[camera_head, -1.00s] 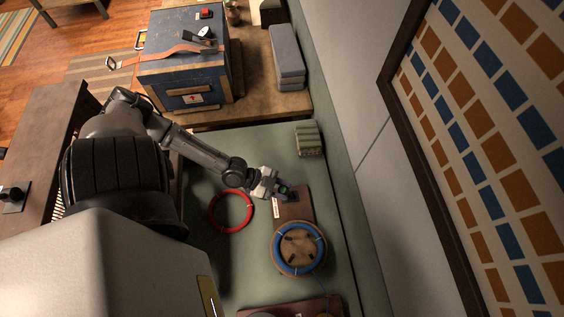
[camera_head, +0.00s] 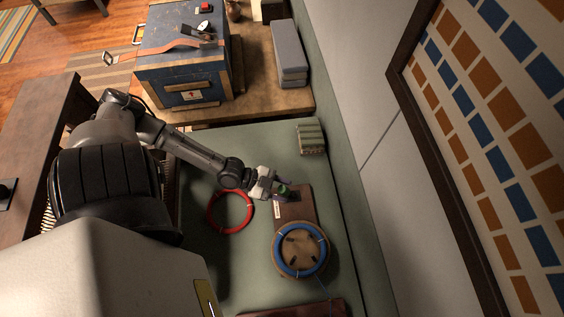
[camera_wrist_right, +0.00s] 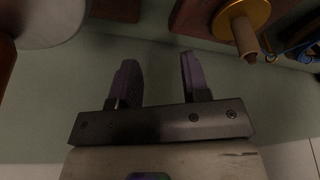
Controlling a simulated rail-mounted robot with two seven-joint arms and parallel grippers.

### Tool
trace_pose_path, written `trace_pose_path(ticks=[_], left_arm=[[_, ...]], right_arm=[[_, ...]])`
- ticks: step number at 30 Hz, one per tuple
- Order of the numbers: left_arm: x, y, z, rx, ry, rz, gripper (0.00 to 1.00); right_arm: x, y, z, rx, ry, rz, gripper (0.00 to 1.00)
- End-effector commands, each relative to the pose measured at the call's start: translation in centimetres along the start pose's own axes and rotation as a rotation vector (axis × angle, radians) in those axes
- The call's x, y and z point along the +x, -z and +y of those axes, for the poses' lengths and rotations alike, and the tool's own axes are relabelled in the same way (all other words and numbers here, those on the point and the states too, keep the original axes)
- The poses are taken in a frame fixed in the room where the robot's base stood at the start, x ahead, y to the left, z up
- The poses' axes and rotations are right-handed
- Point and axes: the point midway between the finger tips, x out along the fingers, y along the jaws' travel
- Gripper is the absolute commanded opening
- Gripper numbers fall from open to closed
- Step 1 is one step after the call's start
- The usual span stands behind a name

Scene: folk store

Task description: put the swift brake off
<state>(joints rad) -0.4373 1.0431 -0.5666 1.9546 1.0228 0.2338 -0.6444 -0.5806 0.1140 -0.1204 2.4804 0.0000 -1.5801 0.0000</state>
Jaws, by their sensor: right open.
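The swift (camera_head: 301,231) is a round wooden disc with dark pegs and a ring of blue yarn (camera_head: 322,262). It stands at the front end of a brown board (camera_head: 300,207) on the green bench top. My right gripper (camera_wrist_right: 157,75) is open and empty in the right wrist view, above a pale green surface.
A red ring (camera_head: 230,229) lies left of the board. A striped greenish block (camera_head: 311,139) sits behind it. A blue chest (camera_head: 182,72) and grey stacked blocks (camera_head: 289,55) are farther back. In the right wrist view, a brass round part with a wooden peg (camera_wrist_right: 243,32) is at the upper right.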

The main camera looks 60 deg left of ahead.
Motion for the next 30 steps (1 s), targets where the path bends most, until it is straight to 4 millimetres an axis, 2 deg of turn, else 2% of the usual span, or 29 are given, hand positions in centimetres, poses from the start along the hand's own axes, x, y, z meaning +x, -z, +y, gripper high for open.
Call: trace_pose_path(ticks=[3, 13, 17, 24, 30], left_arm=[[0.0, 0.1, 0.0, -0.001, 0.000, 0.002, 0.57], [0.0, 0.2, 0.0, -0.002, 0.000, 0.003, 0.57], [-0.3, 0.8, -0.1, -0.003, -0.001, 0.003, 0.57], [-1.7, 4.7, -0.8, -0.004, 0.001, 0.004, 0.57], [0.2, 7.3, 0.7, -0.008, 0.003, 0.008, 0.57]], right_arm=[[0.0, 0.0, 0.0, 0.000, 0.000, 0.000, 0.43], [-0.1, 0.0, 0.2, -0.007, -0.006, -0.001, 0.43], [-0.5, 0.1, 0.3, -0.010, -0.008, -0.001, 0.43], [-2.6, 0.8, 0.4, -0.010, -0.008, -0.001, 0.43], [-3.7, 1.2, 0.2, -0.004, -0.003, 0.000, 0.43]])
